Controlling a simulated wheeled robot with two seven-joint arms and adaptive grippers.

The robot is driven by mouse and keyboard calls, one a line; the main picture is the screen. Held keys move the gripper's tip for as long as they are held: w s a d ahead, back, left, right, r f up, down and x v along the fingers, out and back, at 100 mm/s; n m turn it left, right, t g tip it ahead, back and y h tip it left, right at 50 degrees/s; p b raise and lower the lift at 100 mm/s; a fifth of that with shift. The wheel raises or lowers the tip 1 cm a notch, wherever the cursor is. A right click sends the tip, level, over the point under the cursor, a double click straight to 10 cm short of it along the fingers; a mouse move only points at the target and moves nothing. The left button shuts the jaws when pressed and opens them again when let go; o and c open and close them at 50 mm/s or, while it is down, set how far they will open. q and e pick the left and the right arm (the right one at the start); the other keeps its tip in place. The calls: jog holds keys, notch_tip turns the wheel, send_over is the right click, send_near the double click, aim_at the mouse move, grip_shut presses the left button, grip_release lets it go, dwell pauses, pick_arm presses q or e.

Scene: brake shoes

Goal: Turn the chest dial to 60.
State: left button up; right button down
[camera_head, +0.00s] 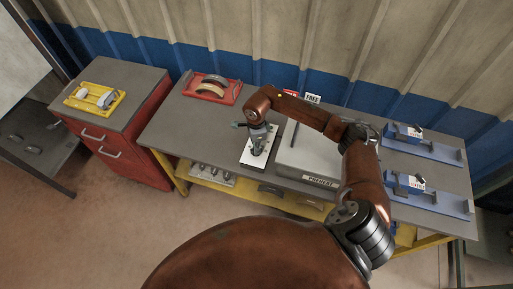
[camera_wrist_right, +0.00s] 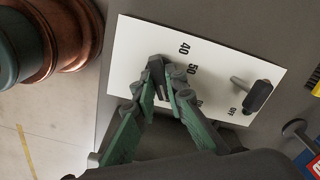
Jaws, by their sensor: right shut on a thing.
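The chest (camera_head: 312,152) is a grey box with a PREHEAT label on its front, standing on the workbench. To its left is a white control plate (camera_head: 250,162), which fills the middle of the right wrist view (camera_wrist_right: 135,42). The dark dial (camera_wrist_right: 156,67) is on that plate, between the fingers of my right gripper (camera_wrist_right: 165,88). The gripper (camera_head: 258,150) is shut on the dial. The marks 40 and 50 are readable to the dial's right; a lower mark is partly hidden by a finger. The dial's exact setting cannot be told. My left gripper is not in view.
A dark lever switch (camera_wrist_right: 257,97) marked OFF is on the plate, right of the dial. A red tray (camera_head: 214,91) with curved shoes lies behind left. Blue fixtures (camera_head: 432,197) stand at the right. A yellow tray (camera_head: 91,97) is on the red cabinet (camera_head: 120,155).

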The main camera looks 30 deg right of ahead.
jog(key=n+b, duration=0.3)
jog(key=b, duration=0.1)
jog(key=shift+f+n, duration=0.15)
jog(key=shift+n, duration=0.25)
jog(key=shift+n+b, duration=1.45)
jog(key=shift+n, duration=0.45)
jog(key=shift+r, duration=0.2)
jog(key=c, duration=2)
grip_release()
jog(key=shift+o, duration=0.2)
notch_tip(320, 180, up, 12)
